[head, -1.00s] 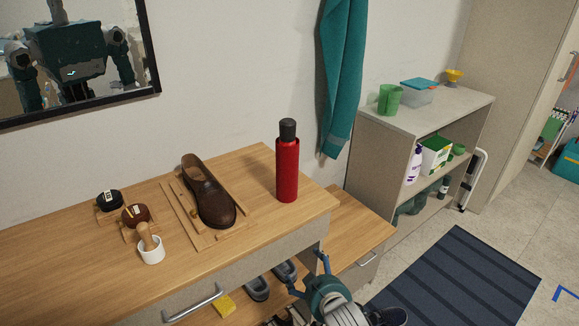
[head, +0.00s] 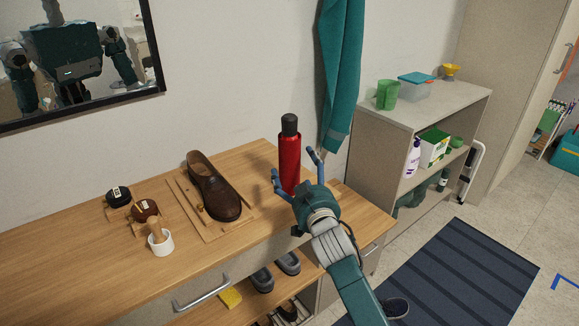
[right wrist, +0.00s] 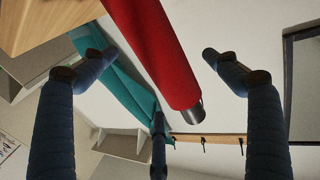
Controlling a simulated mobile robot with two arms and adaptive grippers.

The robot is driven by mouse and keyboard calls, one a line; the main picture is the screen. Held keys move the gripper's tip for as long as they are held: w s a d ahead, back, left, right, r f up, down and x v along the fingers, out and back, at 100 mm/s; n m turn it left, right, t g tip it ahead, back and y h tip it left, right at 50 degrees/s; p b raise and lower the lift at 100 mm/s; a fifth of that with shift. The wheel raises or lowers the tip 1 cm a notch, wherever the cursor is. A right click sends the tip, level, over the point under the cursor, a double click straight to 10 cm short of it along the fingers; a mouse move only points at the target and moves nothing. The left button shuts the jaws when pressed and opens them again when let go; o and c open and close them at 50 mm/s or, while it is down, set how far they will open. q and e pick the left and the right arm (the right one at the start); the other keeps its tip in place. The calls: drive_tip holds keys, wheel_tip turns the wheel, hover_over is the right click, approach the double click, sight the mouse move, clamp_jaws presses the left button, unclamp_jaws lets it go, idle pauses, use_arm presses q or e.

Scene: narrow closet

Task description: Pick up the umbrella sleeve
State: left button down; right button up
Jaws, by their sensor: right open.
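The umbrella sleeve appears to be the red cylinder with a black top (head: 289,165), standing upright on the wooden bench top (head: 90,260). My right gripper (head: 296,166) is open in front of it, with one finger to each side in the head view. In the right wrist view the red cylinder (right wrist: 155,50) shows between the spread fingers, which look apart from it. My left gripper is not in view.
A brown shoe (head: 213,188) lies on a wooden stand left of the cylinder. Polish tins (head: 118,197) and a white cup with a brush (head: 160,243) are further left. A teal cloth (head: 340,75) hangs behind. A grey shelf (head: 370,140) stands at right.

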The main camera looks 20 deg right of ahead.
sight(297, 164)
drive_tip(key=shift+w+d+r, duration=0.1)
drive_tip(key=shift+w+r, duration=0.1)
drive_tip(key=shift+w, duration=0.85)
drive_tip(key=w, duration=0.3)
drive_tip(key=w+p, duration=0.1)
drive_tip(key=shift+w+d+f, duration=0.15)
drive_tip(key=shift+d+f, duration=0.05)
drive_tip(key=shift+d, duration=0.05)
drive_tip(key=c, duration=1.3)
drive_tip(key=shift+o, duration=0.2)
drive_tip(key=shift+r, duration=0.1)
